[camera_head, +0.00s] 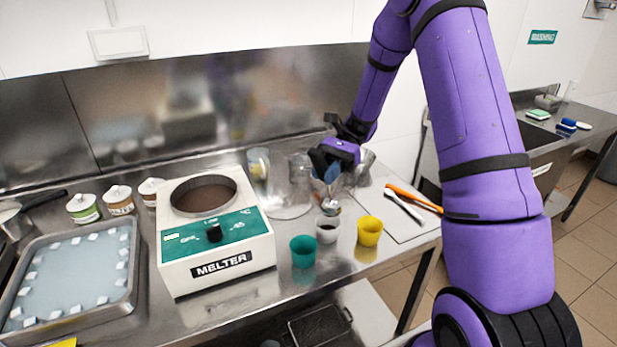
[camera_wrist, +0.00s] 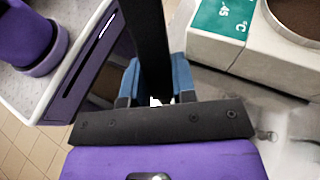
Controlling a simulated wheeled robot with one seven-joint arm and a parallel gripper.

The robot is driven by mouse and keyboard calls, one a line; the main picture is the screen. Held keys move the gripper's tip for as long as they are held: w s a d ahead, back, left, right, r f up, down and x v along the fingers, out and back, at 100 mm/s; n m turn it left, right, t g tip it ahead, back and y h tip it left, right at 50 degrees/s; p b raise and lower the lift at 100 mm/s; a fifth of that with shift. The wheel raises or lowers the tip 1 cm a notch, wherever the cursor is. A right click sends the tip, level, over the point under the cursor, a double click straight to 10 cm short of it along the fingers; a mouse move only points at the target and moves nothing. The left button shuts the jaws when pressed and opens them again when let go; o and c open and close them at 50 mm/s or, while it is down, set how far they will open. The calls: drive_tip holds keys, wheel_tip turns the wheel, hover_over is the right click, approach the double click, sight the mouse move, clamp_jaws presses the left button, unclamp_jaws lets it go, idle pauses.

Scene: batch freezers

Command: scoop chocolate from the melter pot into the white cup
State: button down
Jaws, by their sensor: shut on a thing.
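The melter (camera_head: 215,235) is a white box with a green panel, and its round pot (camera_head: 203,195) holds brown chocolate. Part of the melter (camera_wrist: 240,25) shows at the upper right in the wrist view. The white cup (camera_head: 327,235) stands between a green and a yellow cup, with something dark inside. My gripper (camera_head: 328,178) is above the white cup. In the wrist view its blue fingers (camera_wrist: 157,85) are shut on a black handle (camera_wrist: 147,40). A small silver scoop bowl (camera_head: 330,207) hangs just above the white cup's rim. The bowl's contents cannot be made out.
The green cup (camera_head: 303,252) and yellow cup (camera_head: 369,232) flank the white cup closely. Clear containers (camera_head: 258,163) stand behind. A white board (camera_head: 400,215) with orange and white utensils lies right. A metal tray (camera_head: 75,275) and several small tubs (camera_head: 118,200) are left.

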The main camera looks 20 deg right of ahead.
drive_tip(key=shift+s+a+f+h, duration=0.15)
drive_tip(key=shift+s+a+h, duration=0.15)
drive_tip(key=shift+a+h, duration=0.3)
drive_tip(key=s+a+f+t+h, duration=0.4)
drive_tip(key=a+f+t+h, duration=0.2)
drive_tip(key=h, duration=0.4)
drive_tip(key=shift+s+a+f, duration=0.15)
drive_tip(key=shift+a+f, duration=0.4)
drive_tip(key=shift+a, duration=0.4)
